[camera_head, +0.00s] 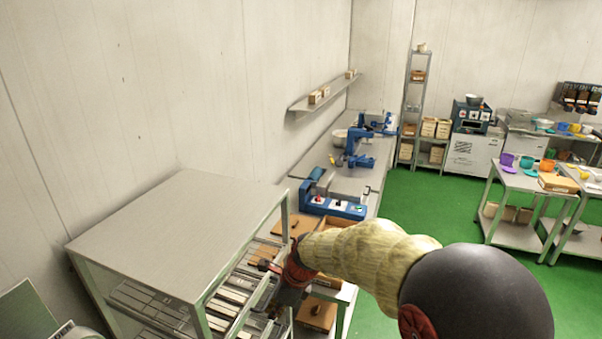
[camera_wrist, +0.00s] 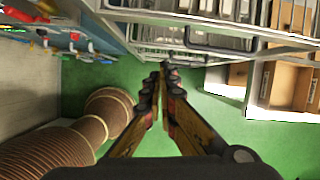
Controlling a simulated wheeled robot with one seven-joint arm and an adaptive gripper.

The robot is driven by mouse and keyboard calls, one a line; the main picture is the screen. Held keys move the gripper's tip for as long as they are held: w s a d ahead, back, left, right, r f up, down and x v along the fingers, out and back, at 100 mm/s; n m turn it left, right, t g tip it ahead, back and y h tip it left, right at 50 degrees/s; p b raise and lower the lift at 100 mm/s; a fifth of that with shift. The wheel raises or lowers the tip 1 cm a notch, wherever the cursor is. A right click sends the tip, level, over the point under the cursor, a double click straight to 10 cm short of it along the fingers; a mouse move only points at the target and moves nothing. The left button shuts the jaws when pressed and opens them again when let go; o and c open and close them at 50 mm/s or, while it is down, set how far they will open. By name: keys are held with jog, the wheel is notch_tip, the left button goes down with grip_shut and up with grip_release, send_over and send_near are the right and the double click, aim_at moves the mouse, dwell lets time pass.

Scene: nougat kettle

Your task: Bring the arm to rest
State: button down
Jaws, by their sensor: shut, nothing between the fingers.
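My arm reaches in from the lower right of the head view, with a pale yellow ribbed sleeve and a dark rounded link. My gripper (camera_head: 284,304) hangs at its far end, beside the open front of a metal rack (camera_head: 160,220). In the wrist view the fingers of my gripper (camera_wrist: 163,82) come together with nothing between them. Green floor shows below them, and the rack's wire shelf edge (camera_wrist: 200,50) lies just beyond the tips. I cannot tell whether the tips touch it.
Cardboard boxes (camera_wrist: 285,85) on a shelf are right of the fingers. A long bench (camera_head: 350,150) with blue machines runs along the wall behind the rack. Carts with colored bowls (camera_head: 520,175) stand at the right. Green floor (camera_head: 430,205) is clear between.

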jog(key=s+d+f+n+t+h+b, duration=0.2)
jog(key=s+d+f+n+b, duration=0.2)
jog(key=s+d+n+b, duration=0.6)
jog(key=s+d+f+n+t+h+b, duration=0.2)
jog(key=s+d+f+n+b, duration=0.3)
jog(key=s+d+n+b, duration=0.5)
jog(key=s+d+b, duration=0.6)
jog(key=d, duration=0.1)
jog(key=shift+f, duration=0.2)
